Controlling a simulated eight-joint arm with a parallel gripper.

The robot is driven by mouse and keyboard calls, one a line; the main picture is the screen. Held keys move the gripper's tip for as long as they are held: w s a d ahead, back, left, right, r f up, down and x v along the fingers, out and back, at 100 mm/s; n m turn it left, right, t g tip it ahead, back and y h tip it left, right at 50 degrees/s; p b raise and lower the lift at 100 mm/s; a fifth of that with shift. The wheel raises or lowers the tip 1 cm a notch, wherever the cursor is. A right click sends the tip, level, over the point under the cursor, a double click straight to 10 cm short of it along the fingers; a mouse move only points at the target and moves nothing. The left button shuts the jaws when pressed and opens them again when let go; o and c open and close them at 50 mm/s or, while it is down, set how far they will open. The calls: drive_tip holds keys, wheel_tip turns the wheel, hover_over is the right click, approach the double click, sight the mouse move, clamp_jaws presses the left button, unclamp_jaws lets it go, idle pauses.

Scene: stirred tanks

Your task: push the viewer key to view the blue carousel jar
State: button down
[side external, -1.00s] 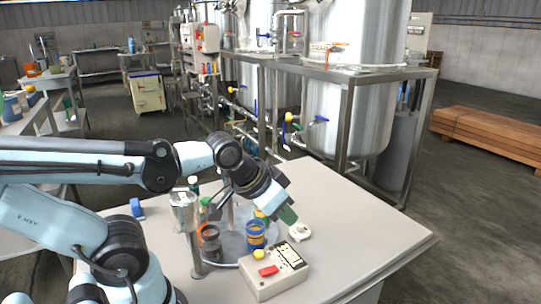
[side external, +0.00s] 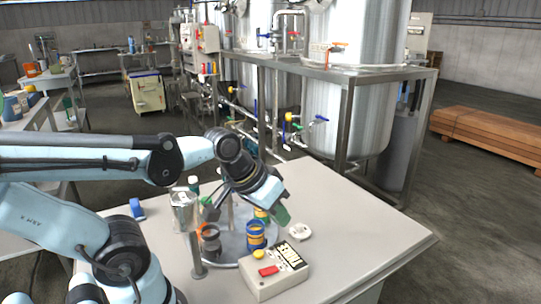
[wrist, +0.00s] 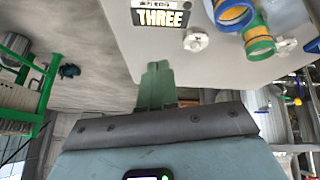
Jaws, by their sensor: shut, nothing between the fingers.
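The control box (side external: 272,277) stands near the table's front edge, with a red key (side external: 268,270), a yellow round button (side external: 258,254) and a dark display (side external: 290,256). In the wrist view the display (wrist: 160,17) reads "THREE". Behind the box is the round carousel (side external: 231,262). A blue jar with yellow bands (side external: 256,236) stands on it nearest the box, and it probably shows in the wrist view (wrist: 233,14). A jar with an orange rim (side external: 210,238) is to its left. My gripper (side external: 284,218) is shut and empty, above the table behind the box, touching nothing visible; its green fingers fill the wrist view's middle (wrist: 157,76).
A white knob-like piece (side external: 300,232) lies on the table right of the carousel. A metal canister on a post (side external: 185,212) stands at its left, and a small blue object (side external: 137,208) lies farther left. The table's right side is clear. Steel tanks (side external: 345,100) stand behind.

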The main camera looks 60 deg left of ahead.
sight(256, 253)
drive_tip(key=s+r+n+h, duration=0.1)
drive_tip(key=n+h, duration=0.1)
drive_tip(key=n, duration=0.2)
drive_tip(key=s+a+r+n+g+h, duration=0.1)
drive_tip(key=n, duration=0.4)
drive_tip(key=s+a+r+n+h, duration=0.1)
drive_tip(key=s+n+h, duration=0.1)
drive_tip(key=n, duration=0.2)
drive_tip(key=shift+a+n+g+h, duration=0.15)
drive_tip(key=shift+n+g+h, duration=0.15)
drive_tip(key=shift+n+g, duration=0.1)
drive_tip(key=shift+f, duration=4.35)
drive_tip(key=shift+f, duration=0.2)
drive_tip(key=shift+f, duration=0.25)
